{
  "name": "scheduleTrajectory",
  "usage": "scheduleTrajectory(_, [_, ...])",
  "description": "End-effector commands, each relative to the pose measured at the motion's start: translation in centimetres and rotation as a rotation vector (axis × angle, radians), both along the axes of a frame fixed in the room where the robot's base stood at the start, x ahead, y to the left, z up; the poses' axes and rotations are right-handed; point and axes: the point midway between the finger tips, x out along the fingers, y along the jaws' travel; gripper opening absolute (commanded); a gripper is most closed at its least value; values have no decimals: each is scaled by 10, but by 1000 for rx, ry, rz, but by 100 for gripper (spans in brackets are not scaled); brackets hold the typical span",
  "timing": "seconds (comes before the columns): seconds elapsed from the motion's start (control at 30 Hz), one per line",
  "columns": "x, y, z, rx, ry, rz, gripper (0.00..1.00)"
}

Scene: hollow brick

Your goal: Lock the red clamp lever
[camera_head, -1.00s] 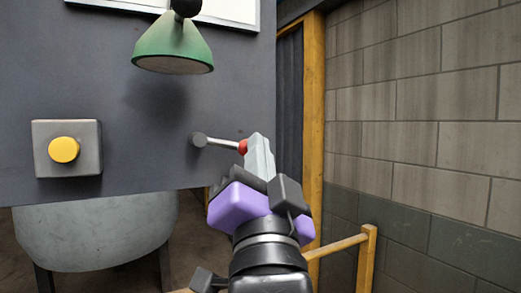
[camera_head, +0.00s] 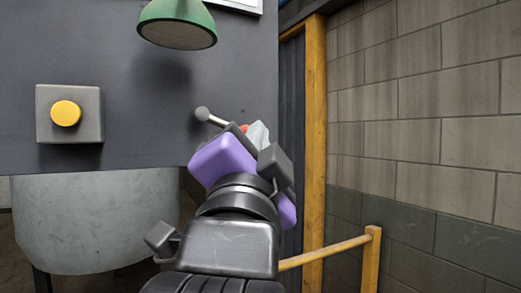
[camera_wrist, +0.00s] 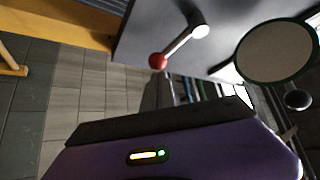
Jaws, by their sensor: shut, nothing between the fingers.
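The clamp lever is a light rod on the dark panel. Its round grey pivot (camera_head: 203,114) is at the left, and the rod slopes down right to a red knob (camera_head: 243,128). My gripper (camera_head: 259,135) is beside the knob, on its right, and partly hides it in the head view. In the wrist view the red knob (camera_wrist: 157,61) shows clear beyond my purple gripper body (camera_wrist: 190,155), with the rod running up right to the pivot. My gripper is shut and empty. I cannot tell whether it touches the knob.
A yellow button (camera_head: 66,113) on a grey box is at the panel's left. A green lamp (camera_head: 177,25) hangs above the lever. A yellow post (camera_head: 315,150) and rail (camera_head: 325,252) stand right of the panel, before a block wall (camera_head: 420,120).

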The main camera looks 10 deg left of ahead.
Motion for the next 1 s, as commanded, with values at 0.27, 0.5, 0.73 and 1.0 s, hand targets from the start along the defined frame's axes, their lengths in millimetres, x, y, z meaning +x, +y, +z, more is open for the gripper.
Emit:
scheduleTrajectory(0.27, [-7,12,-18,219,147,7,0])
scheduleTrajectory(0.5, [-14,22,-25,407,276,6,0])
scheduleTrajectory(0.73, [-21,33,-29,585,397,4,0])
scheduleTrajectory(1.0, [-28,43,-35,749,508,2,0])
